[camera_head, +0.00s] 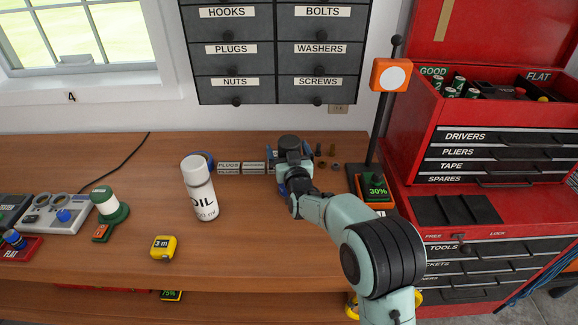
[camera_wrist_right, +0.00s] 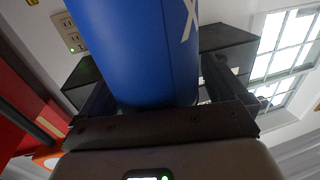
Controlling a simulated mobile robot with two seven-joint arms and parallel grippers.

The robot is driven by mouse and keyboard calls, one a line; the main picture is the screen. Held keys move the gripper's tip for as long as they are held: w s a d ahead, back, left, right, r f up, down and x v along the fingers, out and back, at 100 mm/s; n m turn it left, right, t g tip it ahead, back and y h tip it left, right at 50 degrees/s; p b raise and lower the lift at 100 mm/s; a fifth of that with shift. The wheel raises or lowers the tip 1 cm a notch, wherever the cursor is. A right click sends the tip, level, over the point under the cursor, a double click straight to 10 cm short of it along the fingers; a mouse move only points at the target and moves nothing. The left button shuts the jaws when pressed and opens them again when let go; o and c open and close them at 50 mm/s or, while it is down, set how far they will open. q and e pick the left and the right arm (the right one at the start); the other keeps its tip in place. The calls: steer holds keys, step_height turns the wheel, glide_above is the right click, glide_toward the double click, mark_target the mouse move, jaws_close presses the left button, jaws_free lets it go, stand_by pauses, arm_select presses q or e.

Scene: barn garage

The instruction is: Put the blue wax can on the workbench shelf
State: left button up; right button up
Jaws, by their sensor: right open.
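The blue wax can (camera_wrist_right: 140,50) fills the middle of the right wrist view, with part of a white letter on its side. In the head view it is mostly hidden by my right gripper (camera_head: 290,178), with a little blue showing beside it. The gripper's dark fingers (camera_wrist_right: 160,85) are open, one on each side of the can; I cannot tell whether they touch it. The workbench (camera_head: 110,175) has a lower shelf (camera_head: 215,309) along its front, below the top. My left gripper is not in view.
A white oil bottle (camera_head: 203,193) stands left of my right gripper. A yellow tape measure (camera_head: 163,246) and green spool (camera_head: 108,208) are farther left. A battery charger (camera_head: 375,190) and red tool chest (camera_head: 465,215) are right. Several items sit on the lower shelf.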

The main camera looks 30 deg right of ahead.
steer(key=shift+s, duration=0.1)
steer(key=c, duration=1.8)
steer(key=shift+r, duration=0.15)
jaws_close()
